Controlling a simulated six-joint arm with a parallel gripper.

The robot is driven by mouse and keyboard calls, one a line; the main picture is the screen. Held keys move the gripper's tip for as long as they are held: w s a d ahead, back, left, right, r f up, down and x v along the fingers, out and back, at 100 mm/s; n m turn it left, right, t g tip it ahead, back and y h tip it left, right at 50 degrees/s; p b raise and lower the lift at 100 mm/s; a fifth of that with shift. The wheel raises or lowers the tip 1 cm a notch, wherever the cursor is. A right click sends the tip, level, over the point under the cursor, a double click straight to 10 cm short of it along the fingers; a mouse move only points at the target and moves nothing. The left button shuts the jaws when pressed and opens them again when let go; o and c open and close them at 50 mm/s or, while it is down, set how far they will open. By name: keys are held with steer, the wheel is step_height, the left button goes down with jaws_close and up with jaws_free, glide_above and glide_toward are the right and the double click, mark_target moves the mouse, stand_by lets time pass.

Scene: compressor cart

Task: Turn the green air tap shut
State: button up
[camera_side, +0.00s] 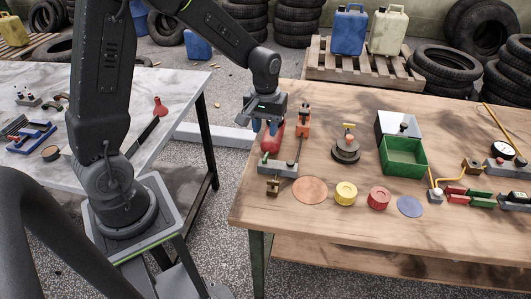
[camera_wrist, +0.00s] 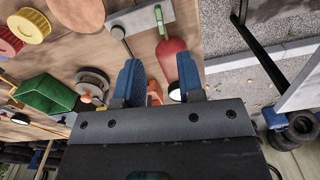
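The green air tap (camera_side: 265,158) is a small green handle at the near left end of a red cylinder (camera_side: 273,140), on a small grey base (camera_side: 283,170) at the table's left. In the wrist view the green tap (camera_wrist: 159,17) is at the top, beyond my fingertips, at the end of the red cylinder (camera_wrist: 170,60). My gripper (camera_side: 268,128) is above the far part of the red cylinder, apart from the tap. In the wrist view my gripper (camera_wrist: 158,62) has its blue fingers spread, with nothing held between them. Whether a finger touches the cylinder cannot be told.
An orange part (camera_side: 304,120) stands right of the cylinder. A dark round stand (camera_side: 346,150) with a yellow top and a green open box (camera_side: 404,157) are further right. Several discs, including a yellow one (camera_side: 346,194), lie along the front. The table's left edge is close.

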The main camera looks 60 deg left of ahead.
mark_target(265, 156)
step_height(265, 156, down, 10)
steer(key=shift+r, duration=0.15)
stand_by(0.3)
jaws_close()
